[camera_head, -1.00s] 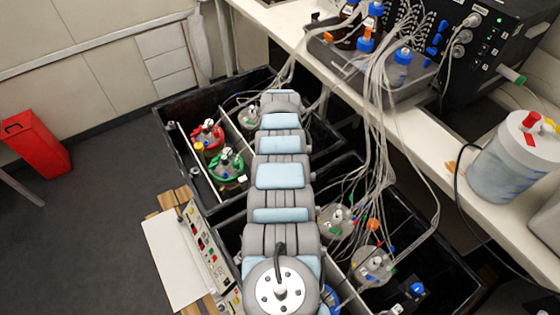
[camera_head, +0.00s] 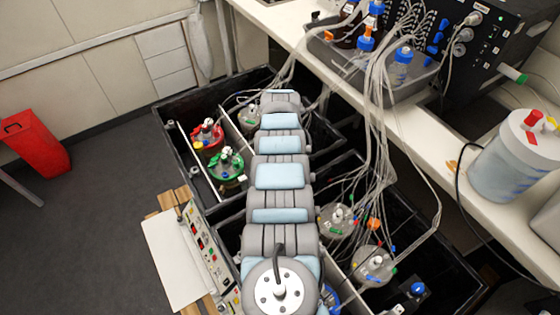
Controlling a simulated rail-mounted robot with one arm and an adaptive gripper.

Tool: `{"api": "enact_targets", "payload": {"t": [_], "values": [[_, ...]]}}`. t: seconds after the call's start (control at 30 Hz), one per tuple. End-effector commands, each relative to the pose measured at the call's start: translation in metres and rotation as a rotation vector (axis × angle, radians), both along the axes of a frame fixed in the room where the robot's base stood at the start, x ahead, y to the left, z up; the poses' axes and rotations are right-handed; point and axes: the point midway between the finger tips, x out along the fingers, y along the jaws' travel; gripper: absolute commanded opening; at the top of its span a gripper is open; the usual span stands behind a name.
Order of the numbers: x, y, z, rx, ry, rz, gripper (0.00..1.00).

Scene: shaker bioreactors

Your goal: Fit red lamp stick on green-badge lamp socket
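My arm reaches away over the black bins, and its far end hides my gripper, so the gripper is not in view. A vessel with a red ring on its lid (camera_head: 207,136) stands in the far left bin. A vessel with a green ring on its lid (camera_head: 227,163) stands just in front of it. Both are left of my arm. I cannot pick out the red lamp stick or the green-badge lamp socket for certain at this size, and my arm hides part of the bins.
Clear-lidded vessels (camera_head: 337,221) with many tubes stand right of my arm. A control panel (camera_head: 205,252) lies at the left bin edge. The white bench (camera_head: 455,178) carries a grey tray (camera_head: 424,80) of bottles and a white container (camera_head: 508,160). A red bin (camera_head: 36,145) stands on open floor.

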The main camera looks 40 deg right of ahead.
Motion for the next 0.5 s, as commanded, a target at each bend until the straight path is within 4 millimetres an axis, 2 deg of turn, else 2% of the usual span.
{"api": "enact_targets", "payload": {"t": [0.5], "values": [[0.0002,0.0002,-0.0053,0.000,0.000,0.001,0.00]]}}
